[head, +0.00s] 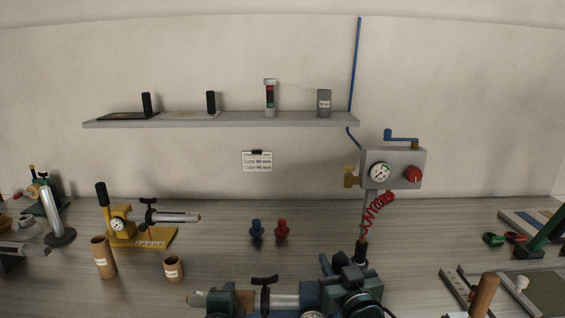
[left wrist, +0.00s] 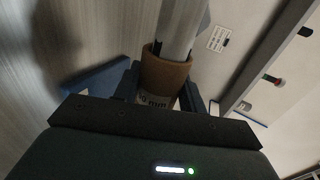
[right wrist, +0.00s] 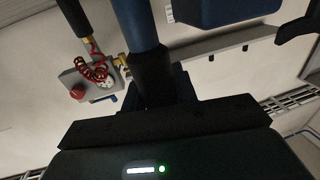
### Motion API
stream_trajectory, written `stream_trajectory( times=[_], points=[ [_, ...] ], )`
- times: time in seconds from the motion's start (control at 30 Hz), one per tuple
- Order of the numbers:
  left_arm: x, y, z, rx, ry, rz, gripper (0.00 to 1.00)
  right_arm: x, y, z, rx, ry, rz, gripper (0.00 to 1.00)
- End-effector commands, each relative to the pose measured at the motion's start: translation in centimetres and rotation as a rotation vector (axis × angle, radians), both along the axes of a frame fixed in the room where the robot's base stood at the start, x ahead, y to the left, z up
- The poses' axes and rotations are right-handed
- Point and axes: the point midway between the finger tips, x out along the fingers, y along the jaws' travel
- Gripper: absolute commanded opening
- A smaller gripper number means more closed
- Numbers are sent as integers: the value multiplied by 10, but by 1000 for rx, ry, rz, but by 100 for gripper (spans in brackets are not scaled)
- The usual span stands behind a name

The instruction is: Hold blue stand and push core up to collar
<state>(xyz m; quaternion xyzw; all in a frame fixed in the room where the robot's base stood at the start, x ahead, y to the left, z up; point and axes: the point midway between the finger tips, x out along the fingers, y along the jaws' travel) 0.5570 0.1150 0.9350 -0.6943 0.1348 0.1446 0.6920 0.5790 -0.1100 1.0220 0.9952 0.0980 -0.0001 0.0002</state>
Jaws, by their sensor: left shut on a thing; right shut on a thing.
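The blue stand (head: 310,293) is at the bottom centre of the head view, with a silver shaft (head: 285,301) pointing left. A brown cardboard core (head: 245,299) is around the shaft, left of the black-knobbed collar (head: 265,281). Whether core and collar touch is unclear. My left gripper (head: 224,300) is shut on the core, which also shows around the shaft in the left wrist view (left wrist: 163,75). My right gripper (head: 352,285) is shut on the black grip (right wrist: 153,75) of the stand's blue handle (right wrist: 133,22). The gripper hides part of the stand.
A yellow stand (head: 145,238) and two loose cardboard cores (head: 103,258) (head: 174,269) are on the left. Blue and red plugs (head: 256,229) (head: 282,229) stand mid-bench. A gauge box (head: 392,167) with a red coiled hose (head: 377,207) is behind my right gripper. A wall shelf (head: 220,120) runs above.

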Motion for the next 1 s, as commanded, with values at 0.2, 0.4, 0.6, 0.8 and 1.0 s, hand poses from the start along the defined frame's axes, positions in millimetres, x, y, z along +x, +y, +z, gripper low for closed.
stream_trajectory(
  times=[0.2, 0.4, 0.6, 0.8, 1.0],
  points=[
    [0, -7, -1, -1, 2, -1, 18, 0, 0, 0, -1, 0, -1, 0],
    [0, -14, -1, 0, 3, -1, 18, 0, 0, 0, -1, 0, -1, 0],
    [0, -14, -1, 0, 2, 0, 55, 0, 0, 0, -1, 0, -1, 0],
    [0, -13, 0, 0, 2, 0, 66, 0, 0, 0, -1, 0, -1, 0],
    [-1, -13, 0, 0, 2, 0, 66, 0, 0, 0, -1, 0, -1, 0]
  ],
)
